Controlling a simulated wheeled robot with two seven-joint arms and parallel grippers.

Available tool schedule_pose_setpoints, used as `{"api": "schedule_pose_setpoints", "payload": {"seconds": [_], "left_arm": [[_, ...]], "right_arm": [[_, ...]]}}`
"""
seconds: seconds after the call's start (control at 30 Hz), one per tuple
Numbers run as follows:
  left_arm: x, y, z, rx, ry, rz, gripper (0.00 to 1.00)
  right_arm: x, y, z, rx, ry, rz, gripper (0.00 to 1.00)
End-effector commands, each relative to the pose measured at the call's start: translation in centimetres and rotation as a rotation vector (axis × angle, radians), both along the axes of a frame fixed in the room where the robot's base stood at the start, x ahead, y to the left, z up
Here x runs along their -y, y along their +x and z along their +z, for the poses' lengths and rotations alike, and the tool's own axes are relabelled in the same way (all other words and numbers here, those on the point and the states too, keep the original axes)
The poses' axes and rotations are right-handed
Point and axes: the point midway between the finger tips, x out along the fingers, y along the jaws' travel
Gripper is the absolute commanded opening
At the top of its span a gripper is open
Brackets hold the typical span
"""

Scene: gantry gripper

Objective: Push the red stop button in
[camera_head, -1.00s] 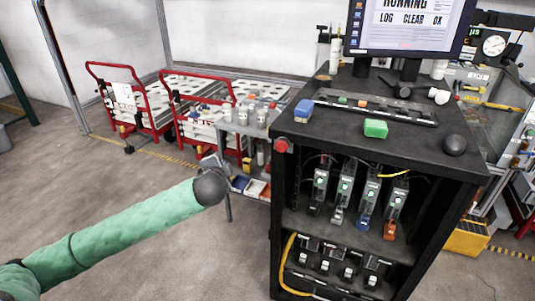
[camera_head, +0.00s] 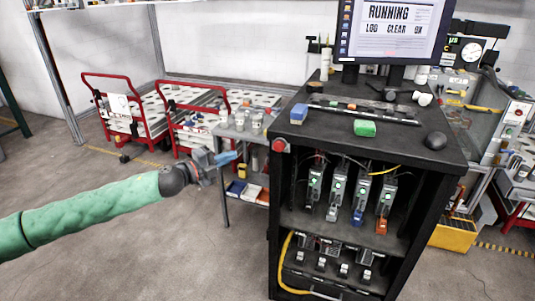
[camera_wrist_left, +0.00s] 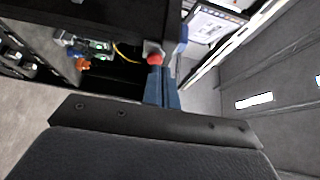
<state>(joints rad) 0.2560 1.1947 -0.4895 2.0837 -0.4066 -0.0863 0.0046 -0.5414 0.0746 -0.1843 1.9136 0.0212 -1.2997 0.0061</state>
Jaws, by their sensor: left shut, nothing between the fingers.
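The red stop button (camera_head: 279,145) sits on the upper left front corner of the black cabinet (camera_head: 400,150). It also shows in the left wrist view as a red cap (camera_wrist_left: 155,59), just beyond the tips of my left gripper (camera_wrist_left: 162,88). In the head view my left gripper (camera_head: 228,157) is shut and empty, left of the button at about its height, with a visible gap between them. The blue fingers point toward the button. My right gripper is not in view.
A grey cart (camera_head: 243,130) stands behind my left gripper. Red trolleys (camera_head: 113,112) are farther left. The floor in front is clear.

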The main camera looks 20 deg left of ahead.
Motion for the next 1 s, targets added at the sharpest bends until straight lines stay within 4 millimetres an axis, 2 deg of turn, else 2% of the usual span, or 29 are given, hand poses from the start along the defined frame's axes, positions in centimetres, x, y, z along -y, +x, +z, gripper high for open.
{"api": "schedule_pose_setpoints", "payload": {"seconds": [0.2,0.4,0.8,1.0], "left_arm": [[2.8,-2.2,0.0,0.012,0.015,-0.187,0.0],[3.7,-3.0,0.0,0.012,0.014,-0.252,0.0],[3.8,-3.0,0.1,0.013,0.013,-0.255,0.0],[4.4,-2.4,0.2,0.013,0.012,-0.254,0.0]], "right_arm": [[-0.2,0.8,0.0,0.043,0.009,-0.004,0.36],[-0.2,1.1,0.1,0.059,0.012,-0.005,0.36],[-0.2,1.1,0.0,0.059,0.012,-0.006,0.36],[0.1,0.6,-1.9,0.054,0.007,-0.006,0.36]]}}
